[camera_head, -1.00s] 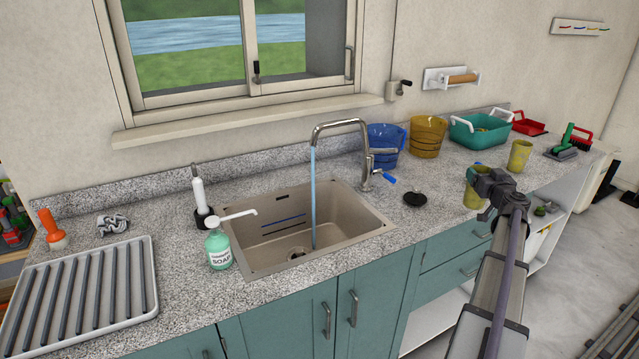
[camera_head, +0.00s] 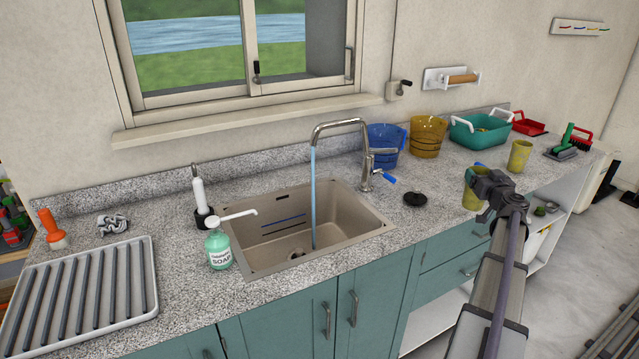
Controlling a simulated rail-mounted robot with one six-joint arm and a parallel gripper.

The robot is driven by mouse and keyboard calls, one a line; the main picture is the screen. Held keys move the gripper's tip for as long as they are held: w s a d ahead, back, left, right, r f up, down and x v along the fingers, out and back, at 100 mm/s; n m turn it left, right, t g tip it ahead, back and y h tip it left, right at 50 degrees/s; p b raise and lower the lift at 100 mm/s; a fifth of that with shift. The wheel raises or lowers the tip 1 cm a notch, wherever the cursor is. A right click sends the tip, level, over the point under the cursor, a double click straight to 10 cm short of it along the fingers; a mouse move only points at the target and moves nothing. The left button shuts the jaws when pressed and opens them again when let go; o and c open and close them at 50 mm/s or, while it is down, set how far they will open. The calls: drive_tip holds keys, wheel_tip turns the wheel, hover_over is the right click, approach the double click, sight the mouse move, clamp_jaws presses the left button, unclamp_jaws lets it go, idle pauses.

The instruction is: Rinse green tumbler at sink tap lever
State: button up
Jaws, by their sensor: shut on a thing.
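My gripper (camera_head: 477,180) is at the right, near the front edge of the counter. It is shut on a yellow-green tumbler (camera_head: 470,197), which is partly hidden behind the gripper. The sink tap (camera_head: 340,124) has a blue-tipped lever (camera_head: 388,179) at its right side. A blue stream of water (camera_head: 313,195) runs from the spout into the beige sink (camera_head: 275,233). The gripper and tumbler are to the right of the sink, apart from the water. A second yellow-green tumbler (camera_head: 519,156) stands on the counter behind my gripper.
A black sink plug (camera_head: 415,198) lies between sink and gripper. A blue bucket (camera_head: 386,143), a yellow bucket (camera_head: 427,136) and a teal tub (camera_head: 479,131) stand along the wall. A soap bottle (camera_head: 218,249) and a drying rack (camera_head: 80,297) are at left.

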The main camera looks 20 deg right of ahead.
drive_tip(key=shift+w+d, duration=0.2)
drive_tip(key=shift+d, duration=0.3)
drive_tip(key=shift+s+a, duration=0.25)
drive_tip(key=shift+a, duration=0.35)
drive_tip(key=shift+d, duration=0.1)
drive_tip(key=shift+w+d, duration=0.25)
drive_tip(key=shift+d, duration=0.25)
drive_tip(key=shift+a, duration=0.15)
